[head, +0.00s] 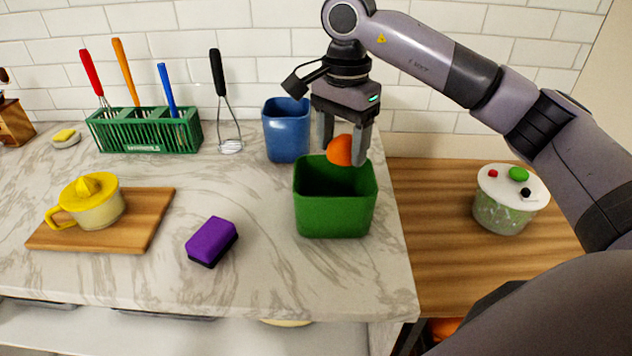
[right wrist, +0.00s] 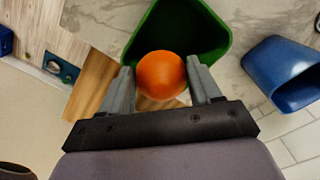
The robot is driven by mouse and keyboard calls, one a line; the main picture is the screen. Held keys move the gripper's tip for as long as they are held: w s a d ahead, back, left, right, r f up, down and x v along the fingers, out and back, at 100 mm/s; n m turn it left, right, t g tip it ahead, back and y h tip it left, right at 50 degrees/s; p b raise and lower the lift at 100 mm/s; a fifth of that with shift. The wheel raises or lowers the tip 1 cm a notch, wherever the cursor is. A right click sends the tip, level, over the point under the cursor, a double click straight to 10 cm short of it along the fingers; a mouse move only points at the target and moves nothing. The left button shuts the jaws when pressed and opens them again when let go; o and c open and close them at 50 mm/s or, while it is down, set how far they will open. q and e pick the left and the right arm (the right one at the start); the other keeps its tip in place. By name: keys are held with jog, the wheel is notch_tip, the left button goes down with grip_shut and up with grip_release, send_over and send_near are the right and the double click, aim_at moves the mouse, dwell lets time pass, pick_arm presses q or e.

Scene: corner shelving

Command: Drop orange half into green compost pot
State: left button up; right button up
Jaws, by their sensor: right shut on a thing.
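The orange half (head: 341,150) is held between the fingers of my right gripper (head: 343,146), over the back right part of the green compost pot's opening. In the right wrist view the orange half (right wrist: 161,75) sits between the two fingertips, its rounded side showing. The green compost pot (head: 333,213) stands upright near the right edge of the marble counter; its inside shows empty where visible. It also shows behind the orange in the right wrist view (right wrist: 205,27). My left gripper is not in view.
A blue pot (head: 286,131) stands just behind left of the green pot. A purple sponge (head: 211,240) lies to its front left. A yellow juicer (head: 92,203) sits on a wooden board (head: 140,228). A green utensil rack (head: 145,132) is at the back. A lidded container (head: 505,210) stands right.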

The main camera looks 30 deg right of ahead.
aim_at(331, 200)
jog(key=shift+w, duration=0.2)
jog(key=shift+f, duration=0.2)
jog(key=shift+s+f+b, duration=0.15)
jog(key=shift+f+b, duration=0.55)
jog(key=shift+b, duration=0.05)
notch_tip(331, 200, down, 4)
jog(key=b, duration=0.3)
jog(key=o, duration=1.1)
